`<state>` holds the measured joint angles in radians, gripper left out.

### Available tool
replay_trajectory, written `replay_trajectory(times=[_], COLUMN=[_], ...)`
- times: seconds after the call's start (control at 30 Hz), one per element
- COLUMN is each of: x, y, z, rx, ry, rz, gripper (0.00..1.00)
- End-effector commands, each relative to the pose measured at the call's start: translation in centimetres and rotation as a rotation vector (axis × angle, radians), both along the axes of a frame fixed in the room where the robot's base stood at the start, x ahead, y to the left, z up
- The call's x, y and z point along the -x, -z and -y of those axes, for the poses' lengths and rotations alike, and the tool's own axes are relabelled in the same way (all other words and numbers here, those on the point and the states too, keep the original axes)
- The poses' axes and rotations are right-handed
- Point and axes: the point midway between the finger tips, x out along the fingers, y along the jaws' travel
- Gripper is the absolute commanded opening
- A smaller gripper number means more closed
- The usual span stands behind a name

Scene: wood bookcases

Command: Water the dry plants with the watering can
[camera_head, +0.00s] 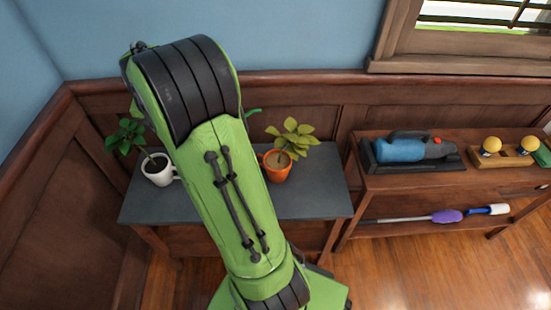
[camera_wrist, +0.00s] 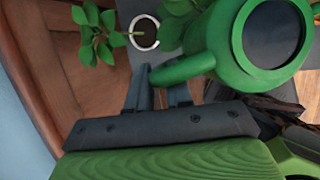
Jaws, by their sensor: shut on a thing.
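A green watering can (camera_wrist: 225,40) fills the upper right of the wrist view. My gripper (camera_wrist: 158,92) is shut on its curved handle. In the head view my arm hides most of the can; a small green piece (camera_head: 253,111) shows past the arm, and I cannot tell what it belongs to. A plant with dark green leaves in a white pot (camera_head: 158,176) stands on the left of the grey tabletop; its pot (camera_wrist: 144,32) is beside the can in the wrist view. A plant with yellowish leaves in an orange pot (camera_head: 276,170) stands right of my arm.
The grey tabletop (camera_head: 315,200) is bare at its front right. A wooden shelf unit (camera_head: 370,185) to the right holds a blue handheld device (camera_head: 400,150), yellow-topped items (camera_head: 491,146) and a purple duster (camera_head: 447,216). Wood-panelled walls close in the left and back.

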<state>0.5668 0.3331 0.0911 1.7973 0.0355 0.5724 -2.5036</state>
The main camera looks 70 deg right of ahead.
Motion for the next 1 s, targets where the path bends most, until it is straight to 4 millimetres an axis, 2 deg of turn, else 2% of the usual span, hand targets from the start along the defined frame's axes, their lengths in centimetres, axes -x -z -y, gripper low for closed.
replay_trajectory(times=[1.0], x=[0.60], y=[-0.19], z=[0.55], rx=[-0.038], ry=[-0.001], rz=[0.049], gripper=[0.00])
